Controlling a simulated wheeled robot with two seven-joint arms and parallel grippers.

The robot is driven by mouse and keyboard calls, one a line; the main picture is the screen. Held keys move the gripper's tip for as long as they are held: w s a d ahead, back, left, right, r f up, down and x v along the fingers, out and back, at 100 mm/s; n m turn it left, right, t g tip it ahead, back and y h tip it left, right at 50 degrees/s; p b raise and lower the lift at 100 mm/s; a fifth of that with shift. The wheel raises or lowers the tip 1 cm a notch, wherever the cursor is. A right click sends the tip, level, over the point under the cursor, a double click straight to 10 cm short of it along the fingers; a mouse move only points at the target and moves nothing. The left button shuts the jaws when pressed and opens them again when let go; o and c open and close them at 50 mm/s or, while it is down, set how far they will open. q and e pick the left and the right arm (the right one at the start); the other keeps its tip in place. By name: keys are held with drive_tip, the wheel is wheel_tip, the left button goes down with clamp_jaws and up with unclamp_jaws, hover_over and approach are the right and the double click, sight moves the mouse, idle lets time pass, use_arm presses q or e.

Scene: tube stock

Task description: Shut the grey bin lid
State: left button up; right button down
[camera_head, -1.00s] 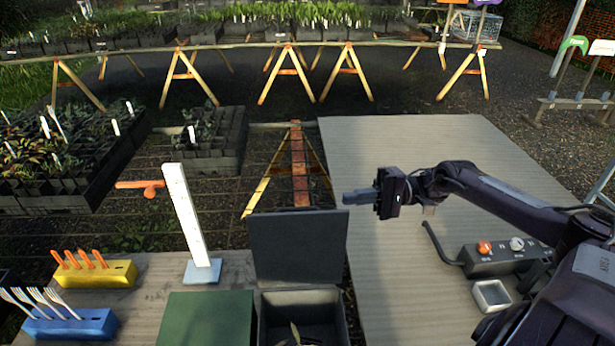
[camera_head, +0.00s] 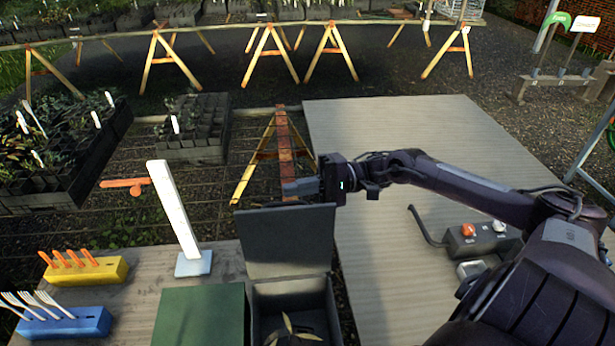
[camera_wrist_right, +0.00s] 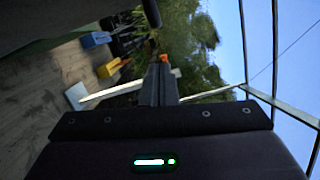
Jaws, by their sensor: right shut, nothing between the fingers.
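The grey bin (camera_head: 257,318) stands at the front edge of the head view, with plant scraps inside. Its grey lid (camera_head: 287,243) stands open, upright at the far side of the bin. My right gripper (camera_head: 290,187) is shut and empty, just above and behind the lid's top edge, pointing left. I cannot tell whether it touches the lid. In the right wrist view its closed fingers (camera_wrist_right: 158,82) point up the picture with nothing between them. My left gripper is not in view.
Left of the bin are a green-topped box (camera_head: 200,316), a white post (camera_head: 175,210) on a base, a yellow block (camera_head: 85,270) and a blue block (camera_head: 65,323) with forks. A control box (camera_head: 482,240) sits on the right board (camera_head: 400,150), which is otherwise largely clear.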

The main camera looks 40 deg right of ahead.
drive_tip(key=shift+s+a+r+p, duration=0.2)
drive_tip(key=shift+s+a+p, duration=0.2)
drive_tip(key=shift+s+p, duration=0.2)
drive_tip(key=shift+s+a+r+p, duration=0.2)
drive_tip(key=shift+s+a+p, duration=0.15)
drive_tip(key=shift+s+p, duration=0.25)
